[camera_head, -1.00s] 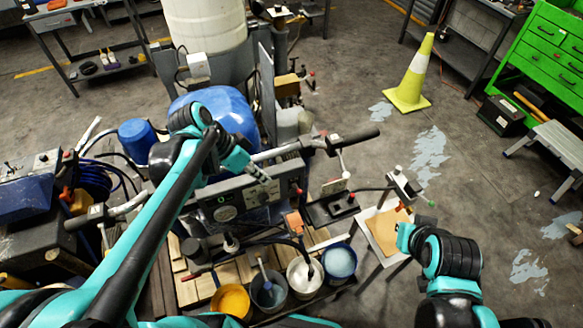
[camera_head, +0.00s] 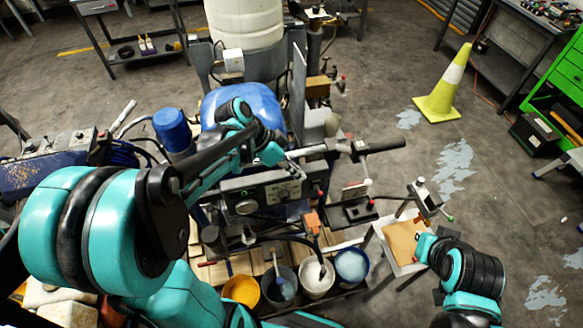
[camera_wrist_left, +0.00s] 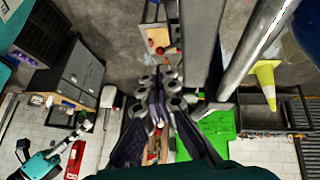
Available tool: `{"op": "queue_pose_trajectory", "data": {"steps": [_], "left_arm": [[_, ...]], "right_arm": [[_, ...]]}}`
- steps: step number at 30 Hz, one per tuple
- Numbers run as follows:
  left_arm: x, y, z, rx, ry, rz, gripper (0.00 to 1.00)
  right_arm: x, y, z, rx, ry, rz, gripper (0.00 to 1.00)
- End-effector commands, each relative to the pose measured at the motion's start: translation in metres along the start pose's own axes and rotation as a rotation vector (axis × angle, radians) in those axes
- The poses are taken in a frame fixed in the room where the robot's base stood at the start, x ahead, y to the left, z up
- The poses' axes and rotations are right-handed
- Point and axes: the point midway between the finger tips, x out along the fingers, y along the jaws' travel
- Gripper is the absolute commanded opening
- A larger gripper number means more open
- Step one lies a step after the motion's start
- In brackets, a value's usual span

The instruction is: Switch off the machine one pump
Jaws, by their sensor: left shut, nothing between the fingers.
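The line striper machine has a dark control panel (camera_head: 262,197) with a round gauge and small controls, in front of a blue tank (camera_head: 270,104), in the head view. Its handlebar (camera_head: 365,146) reaches to the right. My left arm reaches in from the left, and its gripper (camera_head: 288,173) is close over the panel's upper edge. The wrist view shows its fingers (camera_wrist_left: 159,122) together and empty. I cannot tell if they touch the panel, and I cannot pick out the pump one switch. My right arm is at the lower right; its fingers cannot be made out.
Several paint buckets, among them a yellow one (camera_head: 241,291) and a blue one (camera_head: 351,265), stand in front of the panel. A small stand (camera_head: 385,233) is at their right. A yellow cone (camera_head: 445,88) stands on the floor behind, with open floor around it.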

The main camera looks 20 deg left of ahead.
Motion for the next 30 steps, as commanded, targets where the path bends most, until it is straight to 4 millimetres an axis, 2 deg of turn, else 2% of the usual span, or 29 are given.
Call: {"op": "queue_pose_trajectory", "data": {"steps": [1, 6, 12, 18, 30], "left_arm": [[0.014, 0.000, 0.000, 0.003, -0.001, 0.002, 0.00], [0.048, 0.000, 0.001, 0.002, -0.001, 0.002, 0.00], [0.074, 0.000, 0.000, 0.001, -0.001, 0.000, 0.00], [0.083, 0.000, 0.000, -0.001, -0.001, 0.000, 0.00], [0.083, 0.001, 0.000, 0.003, -0.001, -0.005, 0.00]], "right_arm": [[0.003, 0.000, 0.002, 0.000, 0.000, 0.000, 0.00], [0.007, 0.000, 0.005, 0.000, 0.000, 0.000, 0.00], [0.011, 0.000, 0.008, 0.000, 0.000, 0.000, 0.00], [0.011, 0.000, 0.008, 0.000, 0.000, 0.000, 0.00], [0.011, 0.000, 0.008, 0.000, 0.000, 0.000, 0.00]]}}
